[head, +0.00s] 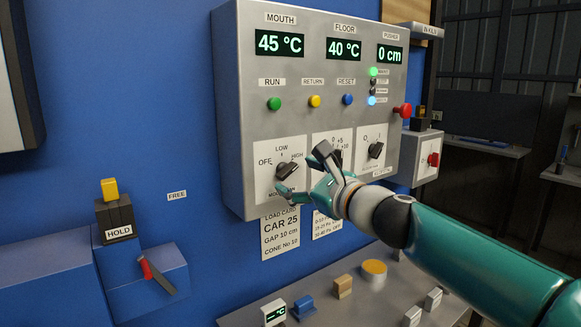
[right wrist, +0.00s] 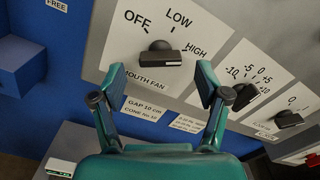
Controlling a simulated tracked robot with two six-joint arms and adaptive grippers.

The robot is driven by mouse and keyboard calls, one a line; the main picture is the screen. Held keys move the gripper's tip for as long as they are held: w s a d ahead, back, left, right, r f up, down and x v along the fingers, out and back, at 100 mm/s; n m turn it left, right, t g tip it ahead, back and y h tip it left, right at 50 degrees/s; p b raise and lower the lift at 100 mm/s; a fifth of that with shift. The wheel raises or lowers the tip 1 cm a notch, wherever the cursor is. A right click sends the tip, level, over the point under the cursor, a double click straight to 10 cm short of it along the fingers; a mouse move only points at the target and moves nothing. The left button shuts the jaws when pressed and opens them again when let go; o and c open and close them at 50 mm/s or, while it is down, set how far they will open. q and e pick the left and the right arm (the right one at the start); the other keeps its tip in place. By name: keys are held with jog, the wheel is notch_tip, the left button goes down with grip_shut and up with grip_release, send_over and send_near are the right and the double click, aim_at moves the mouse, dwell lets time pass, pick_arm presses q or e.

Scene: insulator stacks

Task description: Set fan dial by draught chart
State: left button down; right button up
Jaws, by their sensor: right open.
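The mouth fan dial (head: 287,170) is a black knob on a white plate marked OFF, LOW and HIGH, at the lower left of the grey panel. In the right wrist view the dial (right wrist: 162,55) lies ahead, its bar lying roughly along the line towards HIGH. My right gripper (head: 303,172) is open and empty, in front of the dial; its fingers (right wrist: 160,82) are spread to either side, apart from the knob. A chart with Pa ranges (head: 321,224) hangs below the panel, partly hidden by my gripper and too small to read fully. My left gripper is out of view.
The panel (head: 229,110) shows 45 °C, 40 °C and 0 cm. The load card (head: 281,232) reads CAR 25. A second dial (right wrist: 243,95) and a third dial (head: 376,150) sit right of the fan dial. A red button (head: 402,110) sticks out. Small blocks stand on the bench below.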

aim_at(286, 170)
jog(key=shift+p+x, duration=0.35)
jog(key=shift+x, duration=1)
jog(key=shift+c, duration=0.2)
jog(key=c, duration=1.1)
